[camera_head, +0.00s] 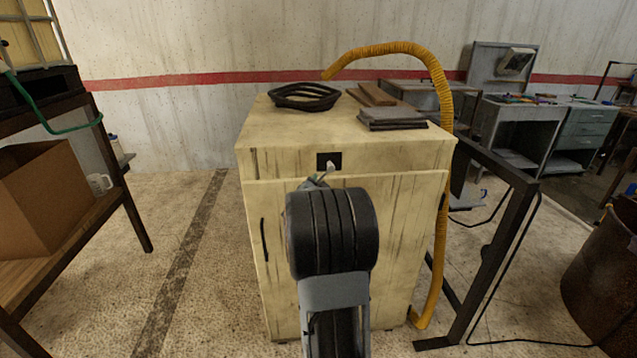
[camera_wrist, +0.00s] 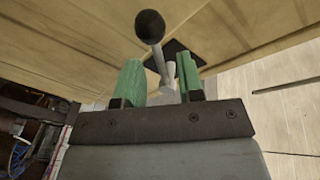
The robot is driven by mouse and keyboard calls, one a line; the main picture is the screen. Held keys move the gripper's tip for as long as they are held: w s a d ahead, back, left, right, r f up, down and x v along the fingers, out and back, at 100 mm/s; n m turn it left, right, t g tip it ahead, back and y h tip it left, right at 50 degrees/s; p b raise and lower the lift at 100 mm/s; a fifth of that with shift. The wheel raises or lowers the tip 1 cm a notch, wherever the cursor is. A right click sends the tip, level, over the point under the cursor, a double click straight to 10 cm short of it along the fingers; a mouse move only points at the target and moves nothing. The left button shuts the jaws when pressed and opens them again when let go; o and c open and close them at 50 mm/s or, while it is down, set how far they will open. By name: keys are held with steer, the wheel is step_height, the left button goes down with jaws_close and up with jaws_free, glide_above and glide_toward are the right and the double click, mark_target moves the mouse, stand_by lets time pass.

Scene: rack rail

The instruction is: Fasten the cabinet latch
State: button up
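The cabinet (camera_head: 345,235) is a pale yellow worn box with its front door shut or nearly so. The latch has a black plate (camera_head: 328,158) at the top of the front, above the door's upper edge; the plate also shows in the wrist view (camera_wrist: 180,48). Its grey lever with a black ball knob (camera_wrist: 150,26) shows in the wrist view. My gripper (camera_wrist: 160,76) has two green fingers, open, one on each side of the grey lever, with gaps visible. In the head view my own arm hides most of the gripper and the middle of the door.
A black ring-shaped part (camera_head: 304,96) and flat grey and brown pieces (camera_head: 392,118) lie on the cabinet top. A yellow hose (camera_head: 440,200) runs down its right side, beside a dark metal frame (camera_head: 497,240). A shelf with a cardboard box (camera_head: 50,205) stands left. Floor between is clear.

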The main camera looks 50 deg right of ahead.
steer(key=shift+w+d, duration=0.2)
steer(key=shift+d, duration=0.15)
steer(key=shift+c, duration=0.5)
jaws_close()
